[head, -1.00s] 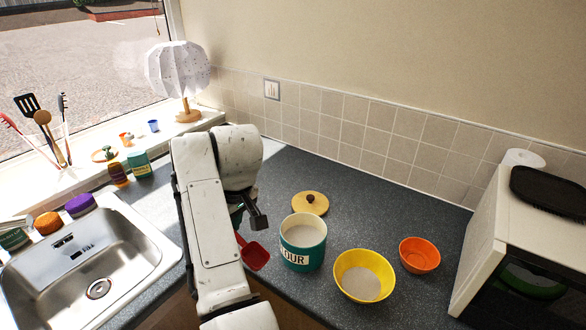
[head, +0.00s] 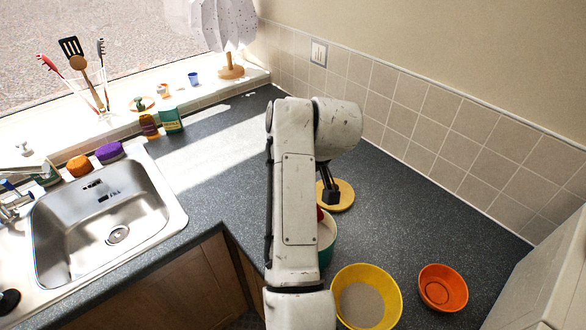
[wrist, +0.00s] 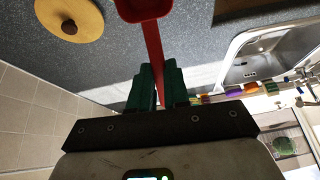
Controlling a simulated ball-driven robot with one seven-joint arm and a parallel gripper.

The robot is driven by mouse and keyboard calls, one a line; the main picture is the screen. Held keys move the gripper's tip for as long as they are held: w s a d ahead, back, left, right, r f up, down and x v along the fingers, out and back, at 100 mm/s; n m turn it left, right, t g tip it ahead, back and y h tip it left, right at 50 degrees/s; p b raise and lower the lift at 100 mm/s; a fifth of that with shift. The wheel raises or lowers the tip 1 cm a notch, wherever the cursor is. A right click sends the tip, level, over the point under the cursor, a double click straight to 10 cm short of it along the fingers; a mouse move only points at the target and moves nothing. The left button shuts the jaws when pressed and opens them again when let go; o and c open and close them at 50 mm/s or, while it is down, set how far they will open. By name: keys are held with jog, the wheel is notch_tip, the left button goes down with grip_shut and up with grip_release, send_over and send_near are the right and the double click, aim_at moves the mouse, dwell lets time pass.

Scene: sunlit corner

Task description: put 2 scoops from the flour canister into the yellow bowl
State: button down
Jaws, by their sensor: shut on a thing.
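My gripper (wrist: 156,80) is shut on the handle of the red scoop (wrist: 143,9). The scoop's cup is cut off at the top of the wrist view, so its contents cannot be told. In the head view my arm hides the gripper and most of the teal flour canister (head: 328,243); pale flour shows at its open top. A small red bit of the scoop (head: 320,213) shows at the canister's far left rim; whether it is inside or above cannot be told. The yellow bowl (head: 391,288), right of the canister, holds a pale flour-like layer.
The round wooden lid (head: 343,200) lies behind the canister. An orange bowl (head: 443,288) stands right of the yellow bowl. A sink (head: 100,215) is at left, with bottles and utensils by the window. A white appliance (head: 545,285) stands at the right edge.

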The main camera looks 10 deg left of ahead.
jog(key=shift+s+d+f+t+y+b, duration=0.25)
jog(key=shift+s+d+f+t+y, duration=0.15)
jog(key=shift+f, duration=0.2)
jog(key=shift+s+d+f+t+y+b, duration=0.3)
jog(key=shift+f+y, duration=0.2)
jog(key=shift+f, duration=0.1)
notch_tip(320, 180, down, 6)
jog(key=b, duration=0.7)
jog(key=r+p, duration=0.1)
jog(key=p, duration=0.2)
jog(key=r+g+h+p, duration=0.1)
jog(key=r+p, duration=0.1)
jog(key=r+h+p, duration=0.1)
jog(key=r+p, duration=0.1)
jog(key=p, duration=0.1)
jog(key=shift+w+a+r+g+p, duration=0.1)
jog(key=shift+w+a+g+p, duration=0.2)
jog(key=shift+w+a+g, duration=0.1)
jog(key=shift+w+a, duration=0.1)
jog(key=shift+a, duration=0.05)
jog(key=g+h, duration=0.1)
jog(key=w+a+r+g+h, duration=0.1)
jog(key=shift+r+h, duration=0.1)
jog(key=shift+h, duration=0.3)
jog(key=shift+g+b, duration=0.4)
jog(key=shift+b, duration=0.15)
jog(key=shift+w+a+r+h+b, duration=0.1)
jog(key=shift+a+r+h+b, duration=0.1)
jog(key=shift+h+b, duration=0.2)
jog(key=shift+g, duration=0.3)
